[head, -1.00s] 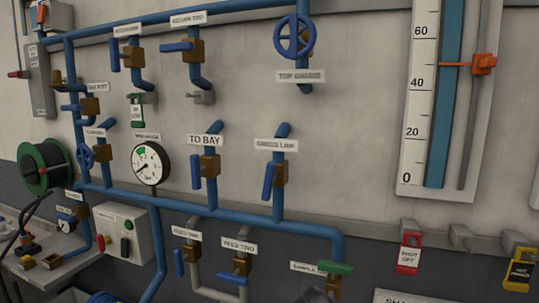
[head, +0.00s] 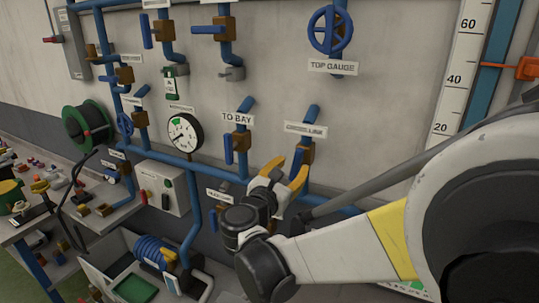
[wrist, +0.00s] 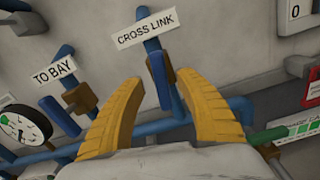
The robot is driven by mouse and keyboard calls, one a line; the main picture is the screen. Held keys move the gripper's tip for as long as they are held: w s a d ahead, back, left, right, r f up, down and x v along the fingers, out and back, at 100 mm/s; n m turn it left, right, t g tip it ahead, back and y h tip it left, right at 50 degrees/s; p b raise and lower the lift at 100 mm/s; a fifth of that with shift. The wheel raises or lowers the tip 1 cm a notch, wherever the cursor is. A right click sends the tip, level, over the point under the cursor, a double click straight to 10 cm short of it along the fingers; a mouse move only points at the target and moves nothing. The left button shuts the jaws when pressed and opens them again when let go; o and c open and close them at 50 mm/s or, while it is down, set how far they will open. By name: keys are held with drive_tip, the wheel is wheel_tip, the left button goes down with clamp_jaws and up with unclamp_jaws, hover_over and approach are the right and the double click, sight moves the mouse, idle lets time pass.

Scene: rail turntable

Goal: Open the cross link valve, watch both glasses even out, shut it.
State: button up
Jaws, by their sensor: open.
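The cross link valve has a brown body (head: 308,153) and a blue lever (head: 297,160) pointing down, under a CROSS LINK label (head: 306,129). My gripper (head: 285,172), with yellow fingers, is open just below and in front of it in the head view. In the wrist view the blue lever (wrist: 160,82) shows between the open fingers (wrist: 160,79); I cannot tell whether they touch it. One glass, a blue column (head: 489,65) beside a numbered scale (head: 462,65), stands at the upper right, its lower part hidden by my arm. I cannot make out a second glass.
The TO BAY valve (head: 238,143) with a blue lever is close on the left. A blue handwheel (head: 330,30) is above, and a pressure gauge (head: 184,133) further left. A horizontal blue pipe (head: 225,175) runs below. A cluttered bench (head: 95,220) stands at the lower left.

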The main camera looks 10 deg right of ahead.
sight(296, 162)
drive_tip(key=shift+x, duration=1.95)
clamp_jaws()
